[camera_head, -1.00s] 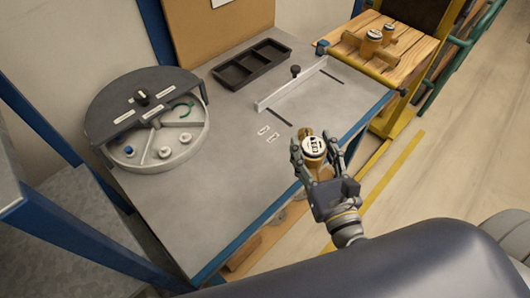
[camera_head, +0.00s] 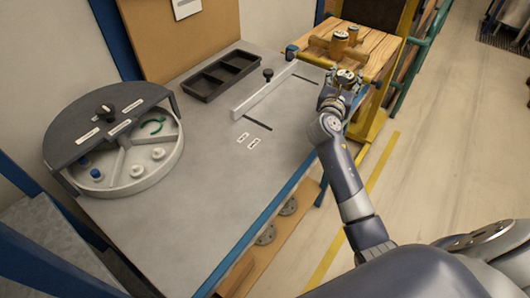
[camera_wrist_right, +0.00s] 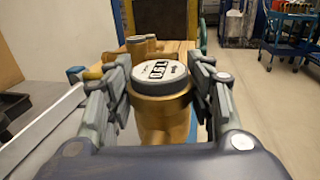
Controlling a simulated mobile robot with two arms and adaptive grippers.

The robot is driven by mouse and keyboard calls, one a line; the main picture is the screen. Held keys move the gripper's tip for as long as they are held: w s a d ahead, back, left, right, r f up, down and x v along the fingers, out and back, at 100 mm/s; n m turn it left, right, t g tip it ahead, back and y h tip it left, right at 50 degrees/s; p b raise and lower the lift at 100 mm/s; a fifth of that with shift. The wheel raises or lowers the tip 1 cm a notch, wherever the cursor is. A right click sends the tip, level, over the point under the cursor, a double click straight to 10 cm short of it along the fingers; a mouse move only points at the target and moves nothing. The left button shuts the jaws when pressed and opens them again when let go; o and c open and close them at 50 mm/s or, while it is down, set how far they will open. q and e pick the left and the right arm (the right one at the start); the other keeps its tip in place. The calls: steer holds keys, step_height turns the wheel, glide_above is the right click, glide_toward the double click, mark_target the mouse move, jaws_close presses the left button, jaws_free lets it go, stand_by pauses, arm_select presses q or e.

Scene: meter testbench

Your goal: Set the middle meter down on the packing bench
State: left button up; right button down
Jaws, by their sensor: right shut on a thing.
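My right gripper (camera_head: 343,84) is shut on a brass meter with a round grey-rimmed dial (camera_head: 346,76). In the right wrist view the same meter (camera_wrist_right: 160,82) stands upright between the two fingers, its dial facing up and its lower body partly hidden. The packing bench (camera_head: 380,48) has a wooden plank top and a yellow frame at the upper right. The held meter is at the bench's near edge in the head view; I cannot tell whether it touches the wood. Two other brass meters (camera_head: 338,43) (camera_head: 353,35) are on the bench top. My left gripper is not in view.
The grey test table (camera_head: 200,210) carries a round station with a dark half cover (camera_head: 105,120), a black tray (camera_head: 224,74) and a low white fence (camera_head: 262,92). A green-blue rail (camera_head: 418,55) runs right of the packing bench.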

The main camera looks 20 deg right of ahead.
steer(key=shift+w+d+r, duration=0.1)
steer(key=shift+w+d, duration=0.15)
steer(key=shift+d, duration=0.15)
steer(key=shift+w+a, duration=0.1)
steer(key=shift+w, duration=0.05)
steer(key=shift+w+a+f, duration=0.7)
steer(key=shift+a+f, duration=0.1)
steer(key=shift+a, duration=1.7)
steer(key=shift+w+a+f, duration=0.65)
steer(key=shift+a+f, duration=0.15)
steer(key=shift+a, duration=1.65)
steer(key=shift+w+a+f, duration=0.7)
steer(key=shift+a+f, duration=0.1)
steer(key=shift+a, duration=1.7)
steer(key=shift+f, duration=0.1)
steer(key=c, duration=0.7)
jaws_free()
steer(key=shift+s+f, duration=0.1)
steer(key=shift+f, duration=0.05)
steer(key=shift+c, duration=0.2)
